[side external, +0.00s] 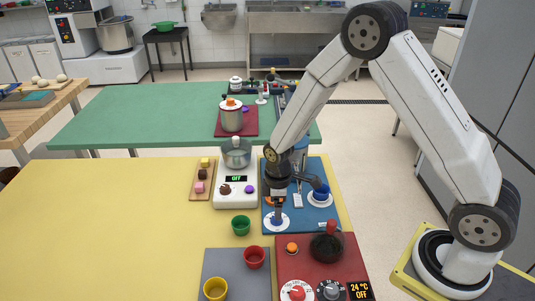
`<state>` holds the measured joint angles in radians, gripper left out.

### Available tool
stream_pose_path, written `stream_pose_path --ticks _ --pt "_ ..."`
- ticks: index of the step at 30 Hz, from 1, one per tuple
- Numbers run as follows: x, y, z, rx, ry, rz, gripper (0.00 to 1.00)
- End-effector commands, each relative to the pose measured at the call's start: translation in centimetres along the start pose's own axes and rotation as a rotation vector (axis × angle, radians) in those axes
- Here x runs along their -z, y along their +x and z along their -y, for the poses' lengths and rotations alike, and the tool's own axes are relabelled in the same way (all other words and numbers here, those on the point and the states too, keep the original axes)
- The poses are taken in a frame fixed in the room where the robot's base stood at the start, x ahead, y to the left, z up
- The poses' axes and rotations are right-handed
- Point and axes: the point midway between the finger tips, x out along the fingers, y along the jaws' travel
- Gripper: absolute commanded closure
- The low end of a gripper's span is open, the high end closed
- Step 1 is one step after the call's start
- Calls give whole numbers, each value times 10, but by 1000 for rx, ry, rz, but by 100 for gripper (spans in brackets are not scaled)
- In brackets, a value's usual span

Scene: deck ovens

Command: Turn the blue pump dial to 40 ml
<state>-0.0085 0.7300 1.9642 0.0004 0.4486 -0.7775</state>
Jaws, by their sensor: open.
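A white round dial plate with a blue centre (277,222) lies at the front left of a blue board (305,222). It looks like the pump dial, but its scale marks and pointer are too small to read. My gripper (277,211) points straight down right over this dial, with its fingers open around or just above the blue centre. I cannot tell whether they touch it. The fingers hide part of the dial. A dark blue rounded part (321,190) sits over another white disc (320,201) on the board's right.
A red board (335,254) in front carries a dark round flask (327,247), a red dial (297,291) and a grey dial (331,290). Green (241,224), red (254,257) and yellow (215,289) cups stand nearby.

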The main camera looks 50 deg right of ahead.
Motion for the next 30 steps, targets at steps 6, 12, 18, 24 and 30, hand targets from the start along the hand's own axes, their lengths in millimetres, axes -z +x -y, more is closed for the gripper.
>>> stream_pose_path --ticks 6,12,18,24,30 --pt "0 25 0 1 0 0 16" --pt "0 39 0 0 0 -1 16" --pt "0 44 0 -1 0 -1 16" --pt "0 44 0 -1 0 -2 16" --pt "0 44 0 -1 0 -1 66"
